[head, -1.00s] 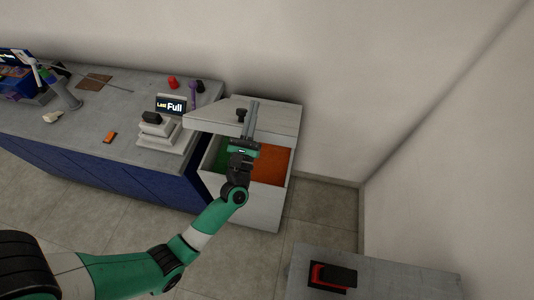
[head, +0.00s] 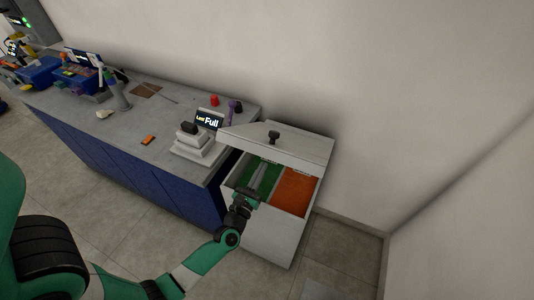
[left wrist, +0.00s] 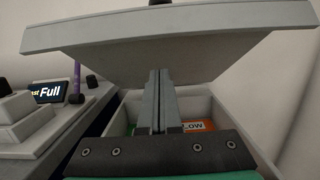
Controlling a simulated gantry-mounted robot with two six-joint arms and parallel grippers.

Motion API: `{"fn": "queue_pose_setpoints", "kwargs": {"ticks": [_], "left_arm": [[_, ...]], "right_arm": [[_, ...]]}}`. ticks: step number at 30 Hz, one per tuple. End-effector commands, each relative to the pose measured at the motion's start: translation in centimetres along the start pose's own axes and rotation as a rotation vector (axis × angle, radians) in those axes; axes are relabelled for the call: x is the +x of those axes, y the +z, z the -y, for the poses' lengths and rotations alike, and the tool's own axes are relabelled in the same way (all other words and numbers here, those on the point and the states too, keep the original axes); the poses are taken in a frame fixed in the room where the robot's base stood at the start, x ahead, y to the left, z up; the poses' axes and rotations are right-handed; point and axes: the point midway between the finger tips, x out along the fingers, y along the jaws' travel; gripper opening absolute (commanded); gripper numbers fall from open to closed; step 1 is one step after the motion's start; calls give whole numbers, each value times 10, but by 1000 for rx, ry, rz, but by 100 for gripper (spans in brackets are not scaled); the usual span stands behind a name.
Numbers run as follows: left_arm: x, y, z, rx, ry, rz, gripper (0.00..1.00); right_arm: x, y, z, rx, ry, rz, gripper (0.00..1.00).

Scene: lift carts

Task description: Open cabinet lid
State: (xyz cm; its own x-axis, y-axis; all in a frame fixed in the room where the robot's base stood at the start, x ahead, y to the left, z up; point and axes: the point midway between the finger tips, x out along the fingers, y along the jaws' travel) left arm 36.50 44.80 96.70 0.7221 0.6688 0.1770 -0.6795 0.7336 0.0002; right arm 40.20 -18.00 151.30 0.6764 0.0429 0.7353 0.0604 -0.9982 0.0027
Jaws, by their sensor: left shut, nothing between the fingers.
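The white cabinet (head: 262,232) stands at the right end of the counter. Its lid (head: 285,145), with a dark knob (head: 274,136) on top, is raised and tilted above the box. The opening shows a green compartment (head: 250,173) and an orange compartment (head: 291,195). My left gripper (head: 264,178) is shut and empty, its fingers over the green side at the opening, below the lid. In the left wrist view the shut fingers (left wrist: 157,90) point up in front of the lid's underside (left wrist: 190,60); I cannot tell whether they touch it. My right gripper is not in view.
The blue counter (head: 120,150) adjoins the cabinet on the left. On it are a white scale (head: 194,148) with a "Full" display (head: 209,121), an orange block (head: 148,140) and a purple tool (head: 234,107). A wall stands close behind and to the right.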

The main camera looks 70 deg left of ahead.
Motion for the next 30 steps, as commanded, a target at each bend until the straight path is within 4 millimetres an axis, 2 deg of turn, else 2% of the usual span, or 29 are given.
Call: {"fn": "queue_pose_setpoints", "kwargs": {"ticks": [3, 5, 9, 23, 30], "left_arm": [[26, 1, -1, -1, 2, 3, 0], [34, 16, 0, -1, 1, 2, 0], [46, 26, 0, 0, 0, 0, 0], [51, 28, 0, 0, 0, 0, 0], [56, 39, -2, 1, 3, -22, 0]], "right_arm": [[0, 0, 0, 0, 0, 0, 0], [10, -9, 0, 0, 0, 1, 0], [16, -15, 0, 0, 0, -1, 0], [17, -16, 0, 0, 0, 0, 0], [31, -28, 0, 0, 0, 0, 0]]}}
